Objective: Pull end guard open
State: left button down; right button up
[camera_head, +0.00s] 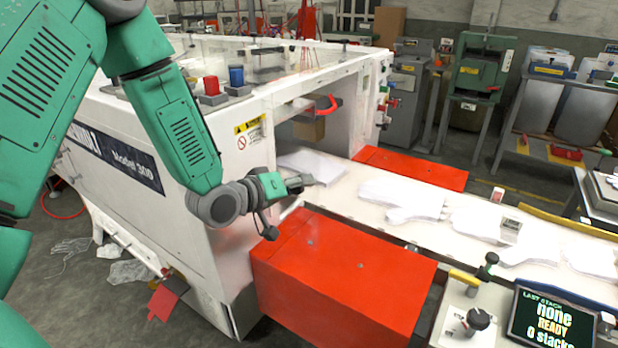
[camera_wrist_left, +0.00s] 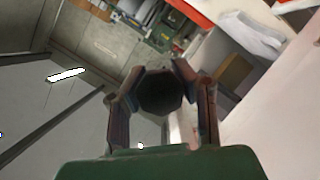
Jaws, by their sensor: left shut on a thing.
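My left gripper (camera_head: 299,182) is at the open end of the white machine (camera_head: 225,155), above the near red box (camera_head: 345,270). In the left wrist view its two fingers are closed around a dark round knob (camera_wrist_left: 160,92). The fingers hide part of the knob, and in the head view I cannot make it out. I cannot clearly pick out the end guard's panel or how far open it is. A red curved handle (camera_head: 327,104) shows inside the machine's end opening. My right gripper is not in view.
A white belt (camera_head: 345,195) with flat white glove stacks (camera_head: 400,192) runs out of the opening to the right. A second red box (camera_head: 412,168) stands beyond it. A control panel with a screen (camera_head: 552,318) is at the lower right. Clear film scraps lie on the floor.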

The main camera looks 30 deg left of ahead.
pick_arm(q)
jog(key=shift+s+a+r+m+h, duration=0.3)
jog(key=shift+r+m+h, duration=0.1)
jog(key=shift+r, duration=0.05)
jog(key=shift+s+a+f+p, duration=0.1)
jog(key=shift+s+a+p, duration=0.3)
jog(key=shift+s, duration=0.25)
jog(key=shift+s+a+f+p, duration=0.1)
jog(key=shift+s+a+p, duration=0.15)
jog(key=shift+s+p, duration=0.25)
jog(key=shift+s, duration=0.2)
jog(key=c, duration=1.2)
grip_release()
jog(key=shift+o, duration=0.4)
jog(key=shift+s, duration=0.35)
jog(key=shift+w+f, duration=0.1)
